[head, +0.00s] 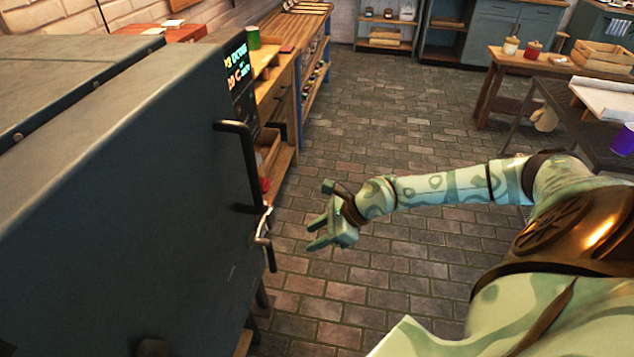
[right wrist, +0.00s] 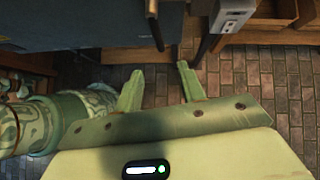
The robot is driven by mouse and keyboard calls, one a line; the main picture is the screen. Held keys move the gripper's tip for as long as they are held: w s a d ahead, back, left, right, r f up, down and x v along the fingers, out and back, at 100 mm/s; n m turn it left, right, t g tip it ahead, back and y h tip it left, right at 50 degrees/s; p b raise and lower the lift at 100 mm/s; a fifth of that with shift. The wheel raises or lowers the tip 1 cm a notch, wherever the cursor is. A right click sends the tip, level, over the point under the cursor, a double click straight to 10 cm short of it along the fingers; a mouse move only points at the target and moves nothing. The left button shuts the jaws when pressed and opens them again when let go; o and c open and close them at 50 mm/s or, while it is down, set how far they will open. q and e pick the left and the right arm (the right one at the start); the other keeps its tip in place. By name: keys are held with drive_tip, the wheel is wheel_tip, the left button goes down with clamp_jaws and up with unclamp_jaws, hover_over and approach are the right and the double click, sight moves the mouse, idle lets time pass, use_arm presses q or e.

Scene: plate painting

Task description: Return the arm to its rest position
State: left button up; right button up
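My right arm (head: 440,190), pale green with darker patterns, reaches in from the right over the brick floor. Its right gripper (head: 311,237) is open and empty, a little to the right of the dark cabinet's handles in the head view. In the right wrist view, the two green fingers of the right gripper (right wrist: 160,78) stand apart with nothing between them. My left gripper does not show in the head view.
A large dark grey cabinet (head: 120,200) with black handles (head: 240,165) and a lit panel (head: 238,75) fills the left. A wooden bench (head: 300,30) stands behind it. A dark table (head: 570,105) with a purple cup (head: 622,140) is at right. The middle floor is clear.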

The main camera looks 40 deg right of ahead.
idle(0.4)
drive_tip(key=w+d+f+m+t+h+p, duration=0.1)
drive_tip(key=w+d+m+t+h, duration=0.25)
drive_tip(key=m, duration=0.55)
drive_tip(key=w+d+f+m+t+p, duration=0.1)
drive_tip(key=w+d+m+t, duration=0.1)
drive_tip(key=w+d+m, duration=0.6)
drive_tip(key=s+d+f+m+g+h+p, duration=0.15)
drive_tip(key=s+f+m+h, duration=0.25)
drive_tip(key=s+f+m, duration=0.8)
drive_tip(key=s+a+f+m+g+p, duration=0.1)
drive_tip(key=s+a+f+m+g, duration=0.15)
drive_tip(key=s+f+m, duration=0.45)
drive_tip(key=s+a+f+m+g+p, duration=0.2)
drive_tip(key=s+a+f+m, duration=0.15)
drive_tip(key=s, duration=0.65)
drive_tip(key=s+a+f+m+g+p, duration=0.1)
drive_tip(key=s+a+f+g, duration=0.1)
drive_tip(key=s+a, duration=0.5)
drive_tip(key=s+a+f+m+g+p, duration=0.1)
drive_tip(key=s+a, duration=0.6)
drive_tip(key=s, duration=0.8)
drive_tip(key=shift+s+a+f+m+g+y, duration=0.15)
drive_tip(key=shift+a+f+m+g+y, duration=0.1)
drive_tip(key=shift+f+m+g+y, duration=0.35)
